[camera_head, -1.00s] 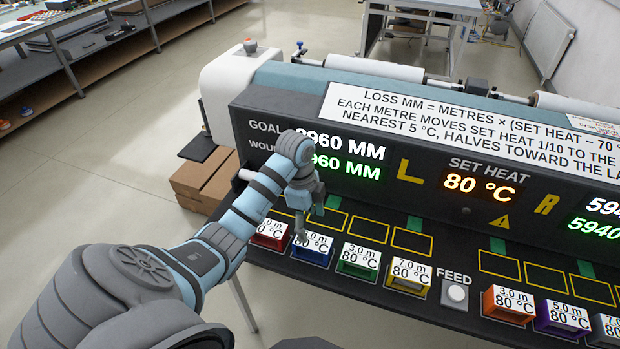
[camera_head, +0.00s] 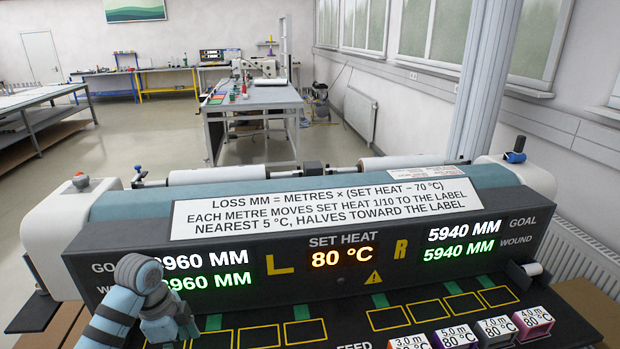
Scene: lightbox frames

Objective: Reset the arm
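My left arm (camera_head: 105,325) comes in at the lower left, in front of the left end of the dark machine console (camera_head: 300,283). Its wrist is bent over, and the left gripper (camera_head: 172,330) hangs down at the bottom edge. Its fingertips are not clearly visible, so I cannot tell whether it holds anything. The wrist covers part of the left GOAL and WOUND readouts (camera_head: 205,272), which both end in 960 MM. The right readouts (camera_head: 462,238) both show 5940 MM. The set heat display (camera_head: 342,257) shows 80 °C. My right gripper is not in view.
Coloured labelled blocks stand at the lower right: orange (camera_head: 410,342), purple (camera_head: 455,337), grey (camera_head: 495,330) and magenta (camera_head: 533,321). Yellow outlined slots (camera_head: 305,331) on the console deck look empty. White rolls (camera_head: 232,175) lie behind the console. A workbench (camera_head: 253,98) stands further back.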

